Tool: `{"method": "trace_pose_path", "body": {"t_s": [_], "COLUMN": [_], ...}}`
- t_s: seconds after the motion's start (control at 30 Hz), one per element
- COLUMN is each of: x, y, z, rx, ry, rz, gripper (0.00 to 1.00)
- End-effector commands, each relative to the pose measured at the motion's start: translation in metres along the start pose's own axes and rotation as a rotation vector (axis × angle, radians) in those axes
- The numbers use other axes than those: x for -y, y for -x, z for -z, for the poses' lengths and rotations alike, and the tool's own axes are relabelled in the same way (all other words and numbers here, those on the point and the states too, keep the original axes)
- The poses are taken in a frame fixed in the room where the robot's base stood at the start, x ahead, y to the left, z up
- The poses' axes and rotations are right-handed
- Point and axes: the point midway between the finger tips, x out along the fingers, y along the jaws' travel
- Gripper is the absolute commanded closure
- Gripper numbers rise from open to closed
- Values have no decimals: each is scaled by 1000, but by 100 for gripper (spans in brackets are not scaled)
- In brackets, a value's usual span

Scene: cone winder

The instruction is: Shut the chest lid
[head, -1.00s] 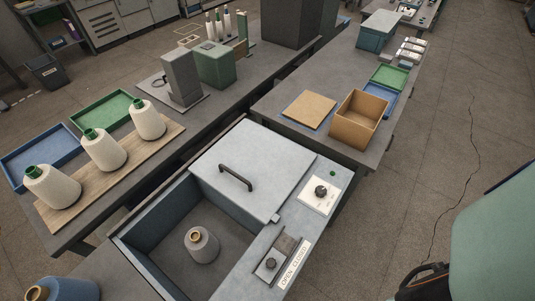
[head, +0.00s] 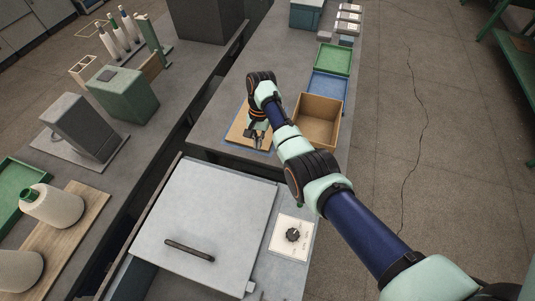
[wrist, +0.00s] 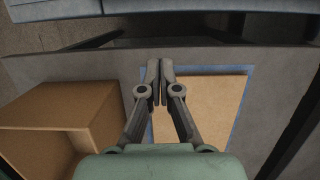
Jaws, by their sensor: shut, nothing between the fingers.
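The chest lid (head: 205,215) is a flat pale grey panel with a black bar handle (head: 190,250), low in the head view. It covers the back part of the chest (head: 145,275); a strip of the chest's dark opening shows at the bottom edge. The rest of the opening is out of view. My gripper (head: 257,138) is beyond the far edge of the lid, over a tan board, away from the handle. In the wrist view my gripper (wrist: 160,70) has its two fingers together, with nothing between them. The lid's handle is not in the wrist view.
An open cardboard box (head: 318,120) stands beside the tan board (head: 240,130), right of my gripper. Green (head: 334,58) and blue (head: 328,85) trays lie behind it. A dial panel (head: 291,236) is right of the lid.

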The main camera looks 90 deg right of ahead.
Motion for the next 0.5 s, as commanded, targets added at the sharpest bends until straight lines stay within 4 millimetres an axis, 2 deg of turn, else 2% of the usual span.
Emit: {"method": "trace_pose_path", "body": {"t_s": [0.17,0.27,0.5], "x": [-3,-3,-3], "y": [-2,-12,-62], "z": [1,1,1], "rx": [9,9,9], "ry": [-11,-10,-8], "rz": [-3,-4,-4], "gripper": [100,100,100]}}
